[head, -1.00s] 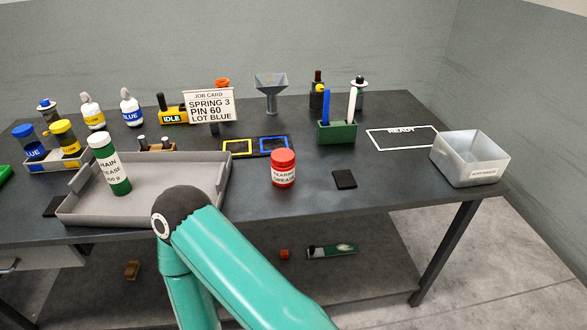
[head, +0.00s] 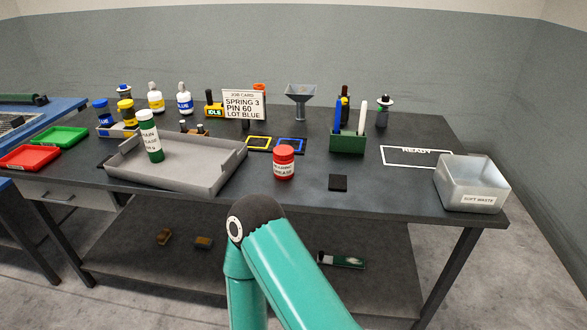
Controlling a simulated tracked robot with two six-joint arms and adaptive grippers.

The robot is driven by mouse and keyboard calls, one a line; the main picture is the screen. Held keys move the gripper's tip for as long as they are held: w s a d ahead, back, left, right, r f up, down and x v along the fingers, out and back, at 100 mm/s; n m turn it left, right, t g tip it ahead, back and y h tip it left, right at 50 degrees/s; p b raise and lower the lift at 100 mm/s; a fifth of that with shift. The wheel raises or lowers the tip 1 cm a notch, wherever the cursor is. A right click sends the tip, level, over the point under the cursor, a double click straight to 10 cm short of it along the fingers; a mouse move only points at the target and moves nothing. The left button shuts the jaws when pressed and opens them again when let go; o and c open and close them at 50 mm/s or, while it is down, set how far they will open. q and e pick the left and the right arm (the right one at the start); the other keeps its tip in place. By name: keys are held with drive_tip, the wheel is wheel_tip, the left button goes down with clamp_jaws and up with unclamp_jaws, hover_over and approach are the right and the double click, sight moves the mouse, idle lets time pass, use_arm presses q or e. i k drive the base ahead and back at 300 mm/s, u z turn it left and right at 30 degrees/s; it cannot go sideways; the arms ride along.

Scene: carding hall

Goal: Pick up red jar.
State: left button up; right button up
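The red jar (head: 284,163) stands upright on the dark workbench (head: 310,205), near its front edge. It has a red lid and a white label that seems to read "bearing grease". It stands to the right of the grey tray (head: 190,180) and apart from it. A green and white "chain grease" container (head: 151,140) stands in that tray. A teal arm of mine with a black joint is in front of the bench, below the jar. Neither of my grippers shows, so I cannot see whether they are open or shut.
A small black pad (head: 338,183) lies right of the jar. Behind are blue and yellow frames (head: 291,145), a green pen holder (head: 348,144) and a funnel (head: 301,95). A metal bin (head: 472,182) sits at the right end. Bare bench surrounds the jar's front and right.

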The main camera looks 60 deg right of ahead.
sight(284, 170)
drive_tip(key=z, duration=1)
drive_tip(key=i, duration=0.45)
drive_tip(key=z, duration=0.3)
